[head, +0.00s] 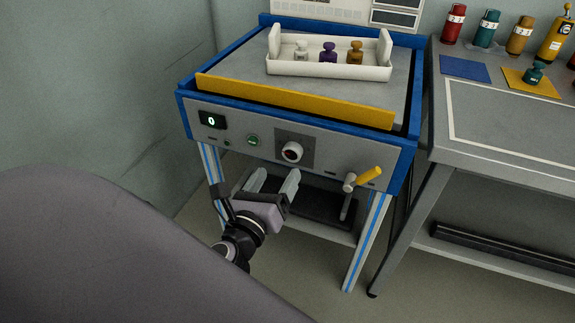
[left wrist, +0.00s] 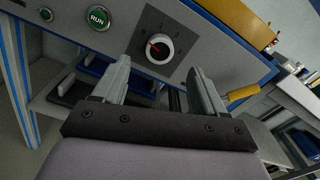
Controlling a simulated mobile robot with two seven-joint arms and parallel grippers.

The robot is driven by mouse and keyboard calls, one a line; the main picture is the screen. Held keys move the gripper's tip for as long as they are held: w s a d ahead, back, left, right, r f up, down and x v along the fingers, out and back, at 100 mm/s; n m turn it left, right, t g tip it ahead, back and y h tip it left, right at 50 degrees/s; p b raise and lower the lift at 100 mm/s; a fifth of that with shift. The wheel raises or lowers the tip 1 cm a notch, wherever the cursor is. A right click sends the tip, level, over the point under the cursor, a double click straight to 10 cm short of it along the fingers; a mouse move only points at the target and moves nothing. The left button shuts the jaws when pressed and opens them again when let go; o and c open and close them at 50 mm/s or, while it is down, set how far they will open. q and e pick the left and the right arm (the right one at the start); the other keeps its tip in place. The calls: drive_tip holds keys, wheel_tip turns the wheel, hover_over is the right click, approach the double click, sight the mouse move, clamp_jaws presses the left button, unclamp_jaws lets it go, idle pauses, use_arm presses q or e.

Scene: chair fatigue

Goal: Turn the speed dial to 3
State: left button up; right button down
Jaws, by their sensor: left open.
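The speed dial (head: 292,151) is a round white knob with a red mark on a dark square plate, on the front panel of the blue-framed machine. In the left wrist view the dial (left wrist: 158,48) lies ahead of and between my fingers, with its red mark toward the upper left. My right gripper is not in view.
A display (head: 211,120) reads 0. A green RUN button (head: 253,140) is left of the dial; a yellow-handled crank (head: 364,178) is to its right. A white tray (head: 330,70) with small bottles stands on top. A grey table (head: 500,132) stands at right.

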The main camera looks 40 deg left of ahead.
sight(290, 154)
use_arm(q)
drive_tip(key=shift+x, duration=3.55)
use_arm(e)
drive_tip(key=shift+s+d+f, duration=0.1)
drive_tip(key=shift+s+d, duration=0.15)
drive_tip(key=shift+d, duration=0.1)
use_arm(q)
drive_tip(key=c, duration=1.1)
drive_tip(key=shift+o, duration=0.2)
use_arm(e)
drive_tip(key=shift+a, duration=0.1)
use_arm(q)
drive_tip(key=shift+p, duration=0.3)
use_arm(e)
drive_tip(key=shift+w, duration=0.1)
